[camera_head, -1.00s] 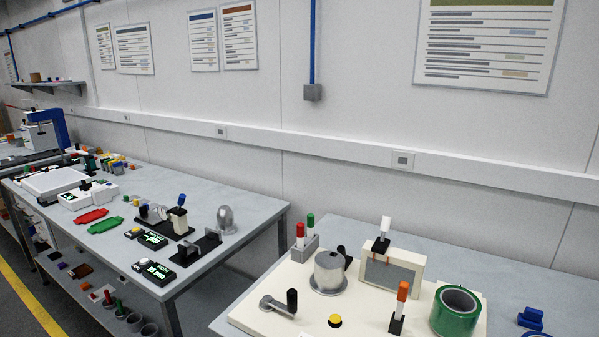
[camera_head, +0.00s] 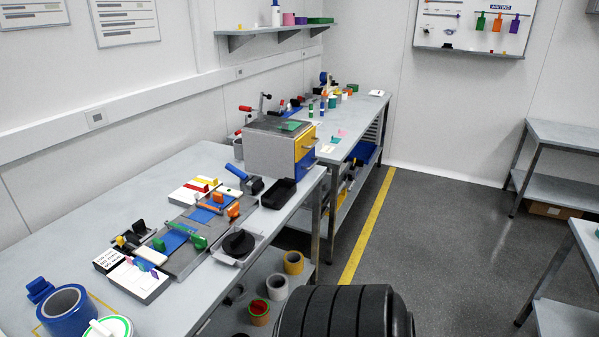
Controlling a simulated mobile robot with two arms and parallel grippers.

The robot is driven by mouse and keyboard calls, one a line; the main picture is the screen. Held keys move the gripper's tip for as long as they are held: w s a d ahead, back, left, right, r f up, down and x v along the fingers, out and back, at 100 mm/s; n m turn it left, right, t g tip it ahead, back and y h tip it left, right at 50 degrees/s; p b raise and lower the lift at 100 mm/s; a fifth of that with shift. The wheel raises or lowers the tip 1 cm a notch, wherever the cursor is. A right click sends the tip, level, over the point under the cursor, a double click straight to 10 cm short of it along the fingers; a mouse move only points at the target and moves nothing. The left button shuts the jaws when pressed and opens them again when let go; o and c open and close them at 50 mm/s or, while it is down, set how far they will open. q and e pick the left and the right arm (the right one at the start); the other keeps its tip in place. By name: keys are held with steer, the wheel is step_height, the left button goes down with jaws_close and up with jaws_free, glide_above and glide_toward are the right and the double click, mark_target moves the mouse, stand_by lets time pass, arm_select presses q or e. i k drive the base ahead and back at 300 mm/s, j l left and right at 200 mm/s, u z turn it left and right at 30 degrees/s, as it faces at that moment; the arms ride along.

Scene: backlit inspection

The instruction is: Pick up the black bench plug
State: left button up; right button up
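I cannot single out the black bench plug with certainty. A black round piece with a raised middle (camera_head: 238,243) sits in a small grey tray (camera_head: 221,258) at the front edge of the near bench. A black open bin (camera_head: 279,193) stands farther back on the same bench. Small black parts (camera_head: 137,228) lie toward the left of the bench, too small to tell apart. Neither of my grippers is in view.
The near bench (camera_head: 108,208) also holds a blue tape roll (camera_head: 66,308), colored clamps and a grey drawer cabinet (camera_head: 273,150). Rolls stand on its lower shelf. Grey floor (camera_head: 440,240) with a yellow line (camera_head: 366,228) is open to the right, before other benches (camera_head: 567,140).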

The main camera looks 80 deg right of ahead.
mark_target(238, 243)
steer(key=k+l+z, duration=0.1)
steer(key=z, duration=1.75)
